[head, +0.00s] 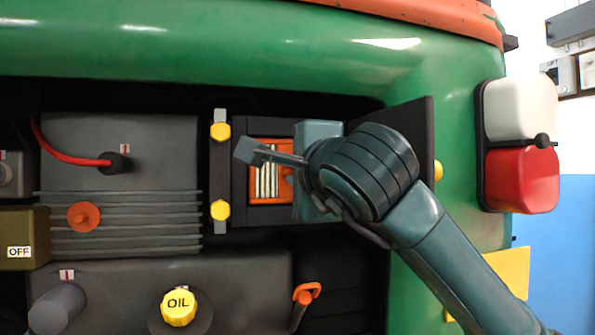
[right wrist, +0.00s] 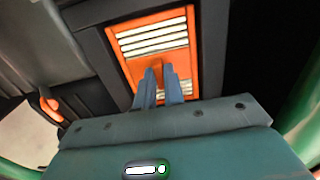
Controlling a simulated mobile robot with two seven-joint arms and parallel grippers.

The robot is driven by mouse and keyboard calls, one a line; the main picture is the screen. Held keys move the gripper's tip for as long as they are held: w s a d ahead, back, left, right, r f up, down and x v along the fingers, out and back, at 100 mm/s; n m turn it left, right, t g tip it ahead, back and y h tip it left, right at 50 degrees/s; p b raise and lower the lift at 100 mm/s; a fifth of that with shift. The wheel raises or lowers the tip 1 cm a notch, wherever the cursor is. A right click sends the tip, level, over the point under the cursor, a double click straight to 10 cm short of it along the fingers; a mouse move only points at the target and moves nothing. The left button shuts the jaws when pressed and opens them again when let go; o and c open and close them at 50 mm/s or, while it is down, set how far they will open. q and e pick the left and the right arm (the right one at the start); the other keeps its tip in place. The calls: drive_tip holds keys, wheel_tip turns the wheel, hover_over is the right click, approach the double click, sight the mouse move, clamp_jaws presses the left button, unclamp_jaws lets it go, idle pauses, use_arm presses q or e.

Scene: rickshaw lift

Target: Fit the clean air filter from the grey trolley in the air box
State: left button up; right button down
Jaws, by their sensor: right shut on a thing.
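The air filter (head: 268,185) has an orange frame and pale pleats. It lies within the dark opening of the air box (head: 239,190); how deep it sits I cannot tell. In the right wrist view the filter (right wrist: 150,42) shows between dark box walls, with a raised orange grip in its middle. My right gripper (right wrist: 162,78) is shut on that grip, and its hand covers the filter's right part in the head view. My left gripper is out of view, and so is the grey trolley.
A dark panel (head: 418,115) stands open right of the air box. A bracket with two yellow knobs (head: 220,132) is on its left. The grey engine block (head: 160,140), red cable (head: 65,155) and yellow oil cap (head: 178,308) are nearby. Red-and-white lamps (head: 522,180) are at right.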

drive_tip(key=shift+a+b, duration=0.1)
drive_tip(key=shift+b, duration=0.25)
idle(1.2)
drive_tip(key=shift+w+a, duration=0.15)
drive_tip(key=shift+w, duration=0.3)
idle(0.9)
drive_tip(key=c, duration=1.4)
unclamp_jaws()
drive_tip(key=shift+c, duration=0.8)
drive_tip(key=shift+s, duration=0.1)
